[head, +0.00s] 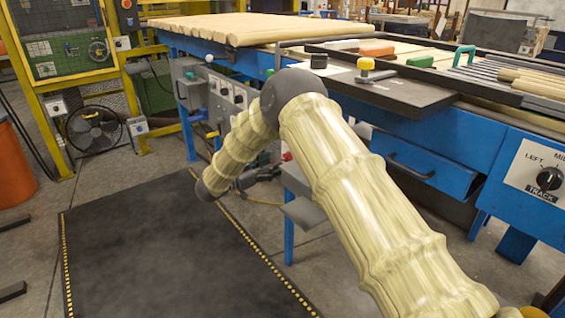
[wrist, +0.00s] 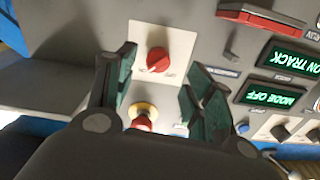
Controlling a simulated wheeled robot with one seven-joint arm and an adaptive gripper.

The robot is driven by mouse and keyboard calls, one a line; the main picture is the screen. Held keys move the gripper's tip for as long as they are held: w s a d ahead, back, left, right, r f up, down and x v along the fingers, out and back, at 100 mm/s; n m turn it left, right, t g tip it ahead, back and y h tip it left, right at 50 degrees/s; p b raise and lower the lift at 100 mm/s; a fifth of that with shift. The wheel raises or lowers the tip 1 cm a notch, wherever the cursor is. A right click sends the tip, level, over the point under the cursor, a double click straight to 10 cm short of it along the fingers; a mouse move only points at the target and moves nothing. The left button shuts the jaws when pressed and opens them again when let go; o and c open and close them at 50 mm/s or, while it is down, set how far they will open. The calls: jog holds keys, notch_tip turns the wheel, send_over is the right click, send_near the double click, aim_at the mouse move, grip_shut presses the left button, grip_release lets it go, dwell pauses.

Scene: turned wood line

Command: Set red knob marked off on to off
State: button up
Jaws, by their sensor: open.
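The red knob (wrist: 158,60) sits on a pale square plate (wrist: 150,38) on the grey control panel in the wrist view. Small marks beside it are too small to read. My gripper (wrist: 160,75) is open, its two dark green-lined fingers on either side of the knob's line. The knob shows in the gap between the fingertips, and I cannot tell how far away it is. In the head view my gripper (head: 268,172) is small beside the panel under the blue table, mostly hidden by my arm.
A red mushroom button on a yellow ring (wrist: 143,112) lies just below the knob, between my fingers. A red handle (wrist: 262,20) and lit green displays (wrist: 275,93) are at right. In the head view, the black floor mat (head: 160,250) is clear.

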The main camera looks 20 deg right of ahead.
aim_at(282, 160)
jog(key=shift+b+x, duration=0.5)
jog(key=shift+x, duration=2.35)
jog(key=shift+s, duration=0.1)
jog(key=shift+r, duration=0.1)
jog(key=c, duration=1)
